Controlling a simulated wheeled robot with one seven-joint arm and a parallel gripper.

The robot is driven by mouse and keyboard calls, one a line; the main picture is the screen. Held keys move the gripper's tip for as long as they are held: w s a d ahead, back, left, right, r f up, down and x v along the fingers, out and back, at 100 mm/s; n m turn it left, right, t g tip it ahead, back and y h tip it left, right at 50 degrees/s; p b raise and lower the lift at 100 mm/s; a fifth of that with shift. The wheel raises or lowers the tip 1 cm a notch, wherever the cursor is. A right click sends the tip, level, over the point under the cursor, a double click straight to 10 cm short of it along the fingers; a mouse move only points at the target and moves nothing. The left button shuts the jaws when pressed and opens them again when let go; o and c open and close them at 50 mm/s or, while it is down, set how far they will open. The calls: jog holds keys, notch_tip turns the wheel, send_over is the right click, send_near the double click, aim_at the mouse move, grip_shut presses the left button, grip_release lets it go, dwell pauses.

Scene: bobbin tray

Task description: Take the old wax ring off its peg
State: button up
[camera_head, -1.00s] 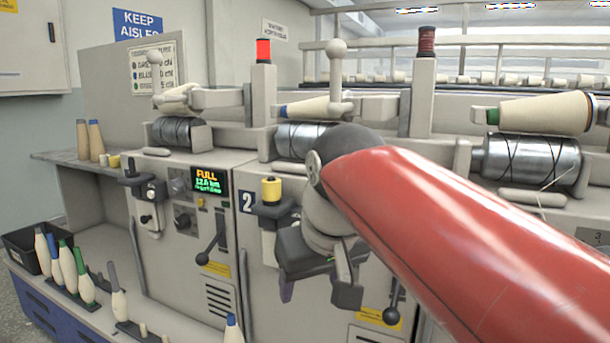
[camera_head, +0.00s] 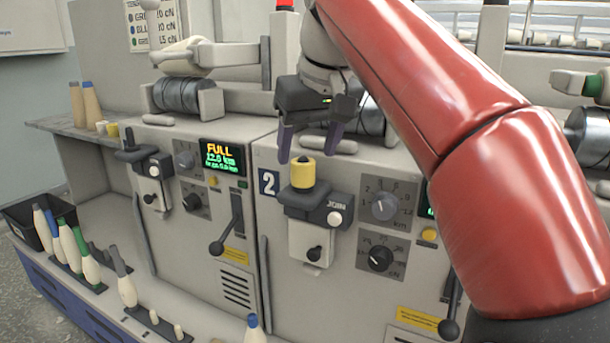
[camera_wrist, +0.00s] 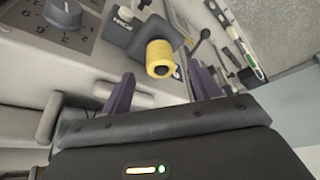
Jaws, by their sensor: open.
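The wax ring (camera_head: 302,173) is a yellow ring around a peg on top of the dark joining unit (camera_head: 305,202) of station 2. It also shows in the wrist view (camera_wrist: 159,55), with the peg's end visible at its open end. My gripper (camera_head: 308,147) is open and empty, its two purple fingers pointing down just above the ring. In the wrist view my fingers (camera_wrist: 160,90) are apart, and the ring lies beyond their tips, roughly between them. They appear not to touch it.
A rounded grey bar (camera_head: 328,145) and a steel drum (camera_head: 370,117) are close behind my gripper. Dials (camera_head: 384,206) are to the right of the joining unit. More yellow and cream rings (camera_head: 112,130) are on the left shelf (camera_head: 70,127). Space in front of the panel is clear.

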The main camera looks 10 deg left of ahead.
aim_at(305, 158)
jog(key=b+x, duration=0.1)
jog(key=x, duration=0.3)
jog(key=shift+w+a+f, duration=0.1)
jog(key=shift+a+f, duration=0.05)
jog(key=shift+f, duration=0.05)
jog(key=c, duration=1)
jog(key=shift+r, duration=0.15)
jog(key=shift+c, duration=0.2)
